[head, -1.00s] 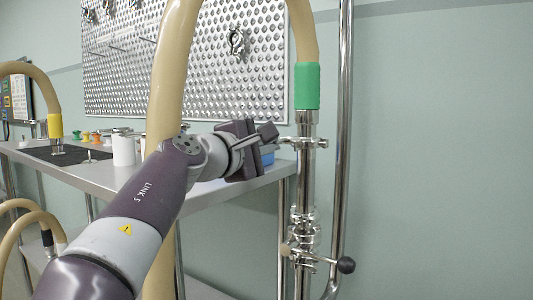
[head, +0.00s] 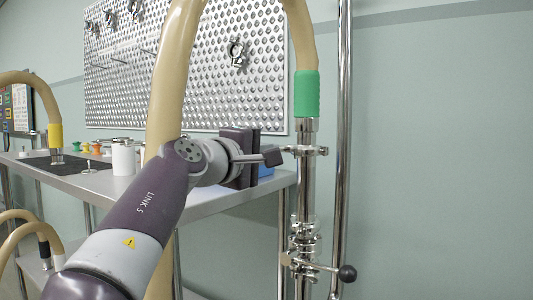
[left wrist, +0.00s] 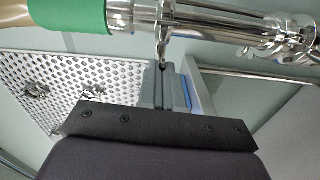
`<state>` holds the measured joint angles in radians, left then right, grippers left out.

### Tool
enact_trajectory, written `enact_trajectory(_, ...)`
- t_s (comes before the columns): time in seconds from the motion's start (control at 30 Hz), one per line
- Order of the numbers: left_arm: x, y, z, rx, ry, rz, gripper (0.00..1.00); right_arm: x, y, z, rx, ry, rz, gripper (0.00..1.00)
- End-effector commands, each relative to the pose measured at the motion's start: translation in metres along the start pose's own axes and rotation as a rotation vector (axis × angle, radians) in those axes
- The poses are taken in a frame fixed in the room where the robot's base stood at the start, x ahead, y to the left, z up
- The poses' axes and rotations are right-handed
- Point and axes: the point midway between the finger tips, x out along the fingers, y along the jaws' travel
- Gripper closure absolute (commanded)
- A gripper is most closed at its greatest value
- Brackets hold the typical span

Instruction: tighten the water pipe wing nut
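The water pipe is a steel pipe with a green sleeve (head: 307,94) under a beige hose, upright in the head view. A metal clamp with the wing nut (head: 290,150) sits just below the sleeve. My left gripper (head: 272,158) is at the clamp's left side, its fingertips at the wing nut. In the left wrist view the fingers (left wrist: 163,85) are close together, with the thin metal wing nut (left wrist: 162,52) between their tips. The wing nut's held part is hidden. My right gripper is not in view.
A steel table (head: 105,190) with a white cylinder (head: 123,159) and small colored parts stands behind my left arm. A perforated metal panel (head: 190,75) hangs behind. A lower clamp with a black knob (head: 347,273) and a vertical steel tube (head: 343,180) stand near the pipe. The right side is clear.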

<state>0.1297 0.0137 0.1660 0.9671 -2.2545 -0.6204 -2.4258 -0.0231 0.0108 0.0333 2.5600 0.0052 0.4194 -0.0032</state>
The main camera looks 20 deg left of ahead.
Motion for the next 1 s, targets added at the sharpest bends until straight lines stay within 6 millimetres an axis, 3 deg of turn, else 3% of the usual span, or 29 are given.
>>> enact_trajectory(0.1, 0.001, -0.002, 0.000, -0.001, -0.001, -0.003, 1.00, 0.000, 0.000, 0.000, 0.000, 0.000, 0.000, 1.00)
enact_trajectory(0.2, 0.001, -0.001, 0.000, -0.002, -0.001, -0.003, 0.69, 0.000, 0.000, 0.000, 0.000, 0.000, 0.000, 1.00)
enact_trajectory(0.57, -0.005, 0.000, 0.000, -0.002, 0.000, 0.000, 0.69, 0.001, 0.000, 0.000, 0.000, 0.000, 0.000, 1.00)
enact_trajectory(0.67, -0.021, -0.001, 0.000, -0.002, 0.002, 0.001, 0.69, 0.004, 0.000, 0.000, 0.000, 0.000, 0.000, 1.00)
enact_trajectory(1.0, -0.106, -0.001, 0.000, -0.001, 0.004, 0.000, 0.69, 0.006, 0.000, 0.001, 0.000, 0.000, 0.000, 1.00)
